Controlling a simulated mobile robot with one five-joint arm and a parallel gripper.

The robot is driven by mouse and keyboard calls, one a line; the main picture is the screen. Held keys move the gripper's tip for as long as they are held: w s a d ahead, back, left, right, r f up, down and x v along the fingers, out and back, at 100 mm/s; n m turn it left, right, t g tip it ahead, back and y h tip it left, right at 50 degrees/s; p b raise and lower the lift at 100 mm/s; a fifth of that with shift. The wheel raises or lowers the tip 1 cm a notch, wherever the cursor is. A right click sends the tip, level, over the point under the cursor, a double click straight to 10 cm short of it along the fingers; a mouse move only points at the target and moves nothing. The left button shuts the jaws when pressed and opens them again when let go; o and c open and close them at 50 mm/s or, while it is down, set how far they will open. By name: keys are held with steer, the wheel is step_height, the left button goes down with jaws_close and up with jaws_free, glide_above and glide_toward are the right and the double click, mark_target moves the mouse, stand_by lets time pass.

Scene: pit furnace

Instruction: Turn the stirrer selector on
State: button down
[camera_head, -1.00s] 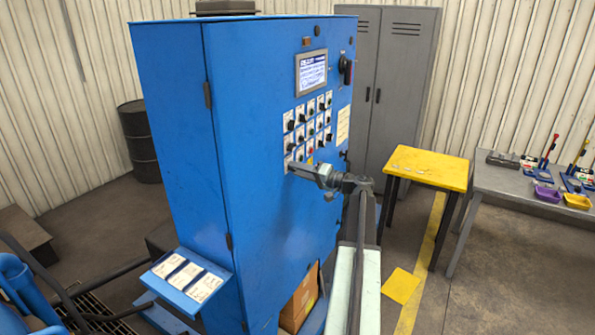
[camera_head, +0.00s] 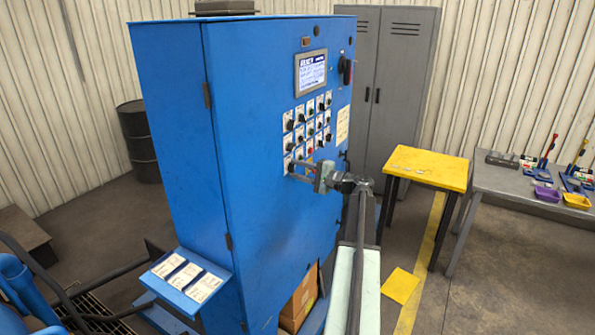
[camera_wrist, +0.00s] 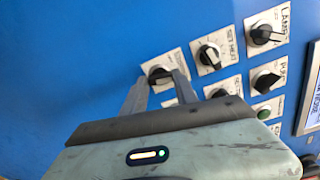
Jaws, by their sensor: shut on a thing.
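The blue control cabinet (camera_head: 270,215) carries several rows of selector knobs on white label plates on its front. In the wrist view, my gripper (camera_wrist: 160,76) has one finger on each side of a dark selector knob (camera_wrist: 158,73) and is shut on it. That knob is the lowest-left one in the wrist view. The fingers cover part of its plate, and I cannot read its label, so I cannot confirm that it is the stirrer selector. In the head view my gripper (camera_head: 294,168) meets the panel at the lower-left of the knob group.
Neighbouring knobs sit close by: one beside it (camera_wrist: 210,55), one labelled LAMP (camera_wrist: 265,35) and a lower one (camera_wrist: 265,80). A display screen (camera_head: 312,72) is above the knobs. A yellow table (camera_head: 428,166) and a grey bench (camera_head: 500,182) stand to the right.

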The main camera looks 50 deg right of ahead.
steer(key=m, duration=0.3)
steer(key=shift+m, duration=0.3)
stand_by(0.3)
steer(key=c, duration=1)
jaws_free()
steer(key=shift+o, duration=0.2)
steer(key=v, duration=0.7)
steer(key=shift+s, duration=0.4)
steer(key=shift+f, duration=0.1)
